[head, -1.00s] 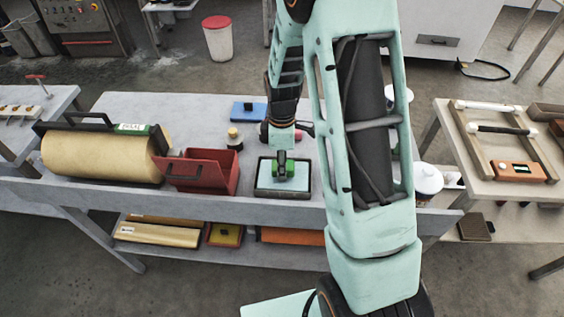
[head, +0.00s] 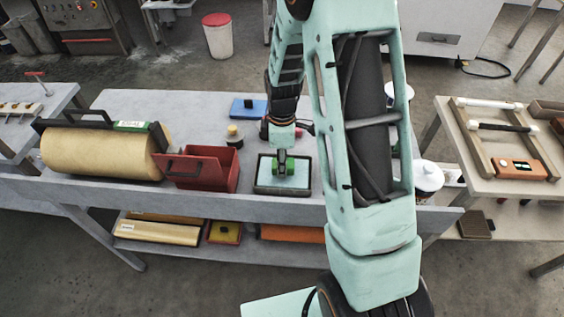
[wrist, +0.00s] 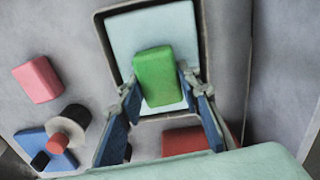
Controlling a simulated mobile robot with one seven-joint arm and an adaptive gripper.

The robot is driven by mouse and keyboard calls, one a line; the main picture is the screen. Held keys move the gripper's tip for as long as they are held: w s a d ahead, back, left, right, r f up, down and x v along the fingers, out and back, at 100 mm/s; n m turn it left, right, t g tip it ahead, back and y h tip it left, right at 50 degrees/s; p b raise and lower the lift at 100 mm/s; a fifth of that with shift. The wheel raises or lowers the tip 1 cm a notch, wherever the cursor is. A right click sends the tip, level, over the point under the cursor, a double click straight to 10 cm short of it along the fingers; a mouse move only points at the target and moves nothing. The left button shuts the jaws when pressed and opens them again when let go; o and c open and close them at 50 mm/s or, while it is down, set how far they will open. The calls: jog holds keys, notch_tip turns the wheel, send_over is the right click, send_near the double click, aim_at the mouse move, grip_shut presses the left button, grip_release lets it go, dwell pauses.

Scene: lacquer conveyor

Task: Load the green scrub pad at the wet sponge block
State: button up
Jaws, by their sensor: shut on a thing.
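The green scrub pad (head: 290,167) is held between the fingers of my gripper (head: 283,160). In the wrist view the pad (wrist: 155,77) sits between the two blue-grey fingers (wrist: 160,92), which are shut on it. The wet sponge block is a pale blue slab (head: 297,181) in a dark shallow tray (head: 281,193) near the front of the bench. In the wrist view the pale slab (wrist: 150,32) lies beneath the pad. The pad is over the slab; whether they touch I cannot tell.
A dark red open box (head: 210,179) stands just left of the tray. A small bottle (head: 234,136), a blue block (head: 248,108) and a pink block (wrist: 37,79) are farther back. A large tan roll (head: 100,154) lies at the left. A white lidded pot (head: 428,179) stands at the right.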

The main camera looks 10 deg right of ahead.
jog(key=shift+f+b, duration=0.45)
dwell(1.4)
jog(key=shift+r, duration=0.1)
jog(key=shift+r+p, duration=2.3)
jog(key=shift+r, duration=1.15)
jog(key=r+m, duration=0.1)
jog(key=m, duration=0.4)
jog(key=s+r+m, duration=0.1)
jog(key=r+m, duration=0.1)
jog(key=m, duration=0.3)
jog(key=r+m, duration=0.2)
jog(key=m, duration=0.3)
jog(key=shift+s+d, duration=0.15)
jog(key=shift+d, duration=0.1)
